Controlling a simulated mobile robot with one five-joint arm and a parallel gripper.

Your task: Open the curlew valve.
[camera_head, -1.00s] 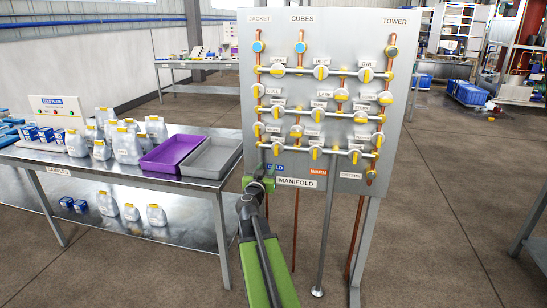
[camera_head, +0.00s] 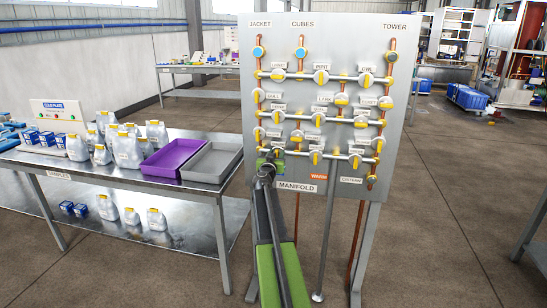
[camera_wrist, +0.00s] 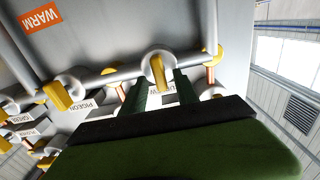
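The manifold panel (camera_head: 333,188) carries several valves with yellow handles on grey pipes. My gripper (camera_head: 270,162) is at the panel's lower left, by the leftmost valve (camera_head: 277,153) of the bottom pipe, partly hiding it. In the wrist view, which is turned over, my gripper (camera_wrist: 160,82) is open. Its two dark fingers stand apart, one on each side of a yellow valve handle (camera_wrist: 158,72). The handle lies crosswise to its pipe. Contact cannot be told. The label behind the fingers is mostly hidden; only its last letters, seemingly "EW", show.
In the wrist view, a neighbouring valve (camera_wrist: 65,92) sits left, near the label PIGEON (camera_wrist: 80,106). An orange WARM sign (camera_wrist: 40,17) is beyond.

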